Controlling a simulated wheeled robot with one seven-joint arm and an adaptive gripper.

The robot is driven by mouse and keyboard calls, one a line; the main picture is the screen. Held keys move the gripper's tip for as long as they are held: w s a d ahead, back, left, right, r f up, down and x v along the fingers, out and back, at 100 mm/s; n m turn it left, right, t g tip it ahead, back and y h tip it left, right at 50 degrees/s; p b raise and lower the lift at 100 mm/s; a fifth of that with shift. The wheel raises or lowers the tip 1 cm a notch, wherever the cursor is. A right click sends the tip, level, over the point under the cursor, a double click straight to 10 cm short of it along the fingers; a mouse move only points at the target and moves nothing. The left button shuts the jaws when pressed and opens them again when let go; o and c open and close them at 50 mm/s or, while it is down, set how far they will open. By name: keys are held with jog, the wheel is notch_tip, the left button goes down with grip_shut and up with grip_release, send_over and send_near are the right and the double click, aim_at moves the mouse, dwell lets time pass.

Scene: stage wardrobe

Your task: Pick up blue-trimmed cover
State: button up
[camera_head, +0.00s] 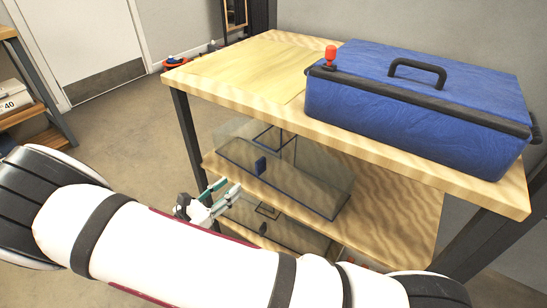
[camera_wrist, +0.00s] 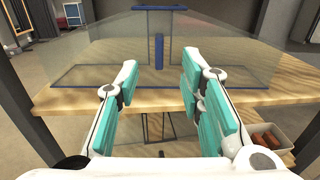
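The blue-trimmed cover (camera_head: 318,190) is a clear box with dark blue edging and a blue tab on its near side. It stands on the middle shelf of the wooden rack. In the wrist view the cover (camera_wrist: 159,50) is straight ahead, its blue upright tab between my fingertips in the picture. My gripper (camera_head: 222,194) is at the shelf's front left edge, in front of the cover. In the wrist view my gripper (camera_wrist: 160,76) is open, with teal pads wide apart and nothing between them. It looks short of the cover, without visible contact.
A blue case (camera_head: 420,95) with a black handle and a red knob (camera_head: 331,55) stand on the rack's top (camera_head: 240,75), above the cover. A similar clear, dark-trimmed item (camera_head: 290,238) is below the middle shelf. A small tray (camera_wrist: 283,157) holds reddish-brown pieces at lower right.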

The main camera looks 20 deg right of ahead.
aim_at(256, 166)
jog(key=b+x, duration=0.1)
jog(key=x, duration=0.6)
jog(key=shift+w+d, duration=0.1)
jog(key=shift+d, duration=0.05)
jog(key=x, duration=0.1)
jog(key=b+x, duration=0.1)
jog(key=x, duration=0.1)
jog(key=b+x, duration=0.1)
jog(key=shift+w+d+f, duration=0.15)
jog(key=shift+f, duration=0.2)
jog(key=shift+w+d+r+b, duration=0.1)
jog(key=shift+w+d+b, duration=0.1)
jog(key=shift+d+b, duration=0.15)
grip_shut()
